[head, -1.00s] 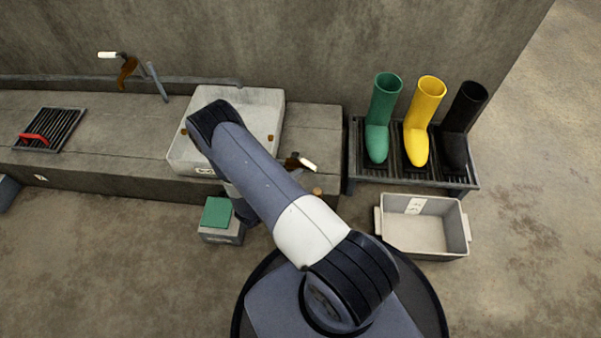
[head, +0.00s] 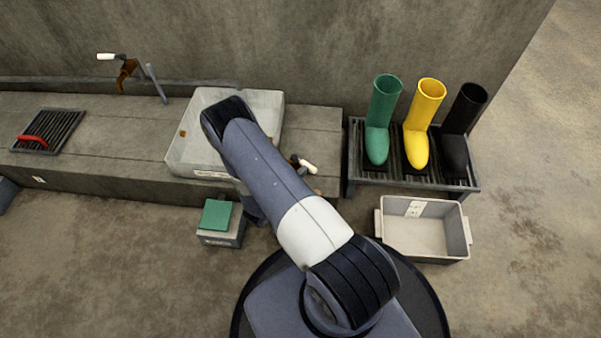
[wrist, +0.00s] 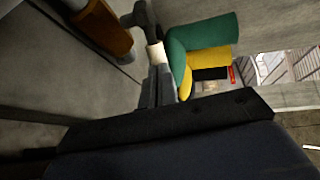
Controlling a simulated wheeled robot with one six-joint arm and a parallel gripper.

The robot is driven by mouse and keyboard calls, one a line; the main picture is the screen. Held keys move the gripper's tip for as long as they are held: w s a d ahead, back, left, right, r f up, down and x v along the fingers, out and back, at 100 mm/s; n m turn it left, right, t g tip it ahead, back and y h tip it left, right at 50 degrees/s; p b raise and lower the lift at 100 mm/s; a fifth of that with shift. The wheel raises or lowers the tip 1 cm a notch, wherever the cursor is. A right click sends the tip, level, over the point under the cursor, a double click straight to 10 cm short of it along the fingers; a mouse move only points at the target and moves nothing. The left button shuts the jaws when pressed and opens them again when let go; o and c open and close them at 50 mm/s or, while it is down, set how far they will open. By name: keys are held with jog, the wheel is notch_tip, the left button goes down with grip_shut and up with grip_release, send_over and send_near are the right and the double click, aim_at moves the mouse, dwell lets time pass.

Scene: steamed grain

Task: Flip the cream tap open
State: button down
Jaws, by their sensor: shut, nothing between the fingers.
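A tap with a cream lever grip (head: 308,166) sits at the right part of the stone ledge, past the white basin. Its brown body is mostly hidden behind my arm in the head view. In the wrist view the cream grip (wrist: 156,54) joins a dark stem, with the brown tap body (wrist: 108,28) to its left. My gripper (wrist: 157,70) is shut and empty, its tips close below the cream grip; I cannot tell whether they touch. In the head view my gripper is hidden by my arm. A second tap with a white grip (head: 107,57) stands at the back left.
The white basin (head: 190,155) is on the ledge beside my arm. Green (head: 380,120), yellow (head: 421,125) and black (head: 460,130) boots stand on a rack at right. A grey tub (head: 415,235) and a green-lidded box (head: 217,213) are on the floor.

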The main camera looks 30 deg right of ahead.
aim_at(311, 168)
jog(key=shift+d+t, duration=0.15)
jog(key=shift+t, duration=0.15)
jog(key=shift+s+d+n+t+y, duration=0.1)
jog(key=shift+d+n+t+y, duration=0.65)
jog(key=shift+n+t, duration=0.3)
jog(key=shift+d+b, duration=0.6)
jog(key=shift+d, duration=0.25)
jog(key=shift+w+d, duration=0.25)
jog(key=shift+w, duration=0.1)
jog(key=p+v, duration=0.3)
jog(key=v, duration=0.8)
jog(key=shift+d, duration=0.15)
